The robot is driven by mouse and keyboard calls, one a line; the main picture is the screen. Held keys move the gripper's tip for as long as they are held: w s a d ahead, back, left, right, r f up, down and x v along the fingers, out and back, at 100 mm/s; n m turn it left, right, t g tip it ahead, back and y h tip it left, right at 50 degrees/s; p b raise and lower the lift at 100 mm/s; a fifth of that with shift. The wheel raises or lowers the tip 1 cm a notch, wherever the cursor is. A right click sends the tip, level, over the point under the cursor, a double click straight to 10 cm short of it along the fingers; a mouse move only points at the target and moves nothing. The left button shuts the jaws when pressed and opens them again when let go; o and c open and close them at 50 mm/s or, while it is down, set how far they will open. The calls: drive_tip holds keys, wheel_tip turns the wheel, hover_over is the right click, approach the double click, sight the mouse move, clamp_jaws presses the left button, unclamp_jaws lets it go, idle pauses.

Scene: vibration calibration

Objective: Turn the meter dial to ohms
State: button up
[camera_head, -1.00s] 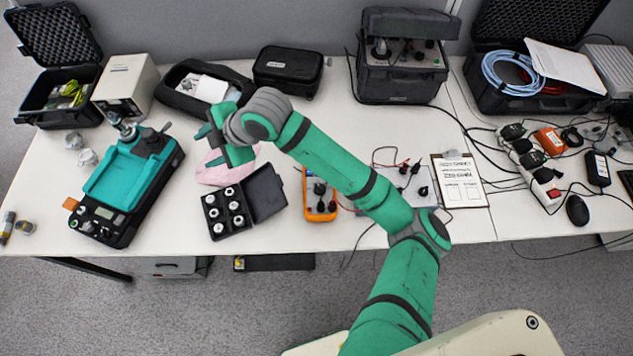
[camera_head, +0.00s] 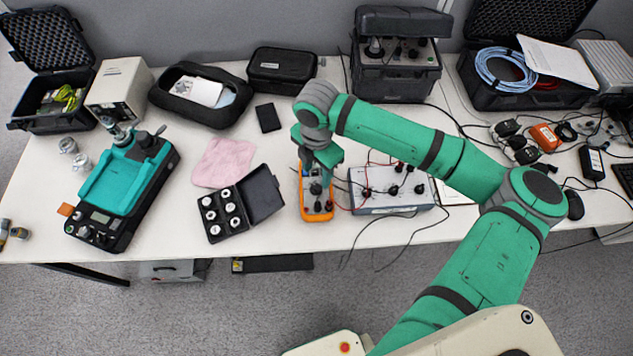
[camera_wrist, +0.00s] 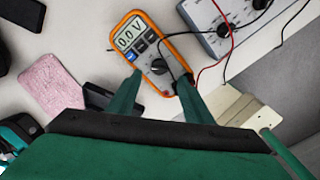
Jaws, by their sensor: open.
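The orange multimeter (camera_head: 317,211) lies on the table, and my gripper (camera_head: 318,178) is right above it in the head view, hiding its upper part. In the wrist view the meter (camera_wrist: 136,22) shows a display (camera_wrist: 128,35) reading about 0.0 V. Its dark round dial (camera_wrist: 159,66) sits below the buttons. My gripper (camera_wrist: 159,82) is open there, with its two green fingers apart and the dial between and just beyond their tips. I cannot tell whether a finger touches the dial. The dial's exact pointing is too small to read.
A grey box with black knobs (camera_head: 376,204) stands right beside the meter, with red and black leads running nearby. An open black case of white-topped parts (camera_head: 213,236) and a pink cloth (camera_head: 222,165) lie to the left. The table's front edge is close below the meter.

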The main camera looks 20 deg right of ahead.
sight(317, 186)
wheel_tip(317, 186, down, 7)
drive_tip(key=shift+r, duration=0.1)
drive_tip(key=shift+c, duration=0.3)
drive_tip(key=c, duration=1)
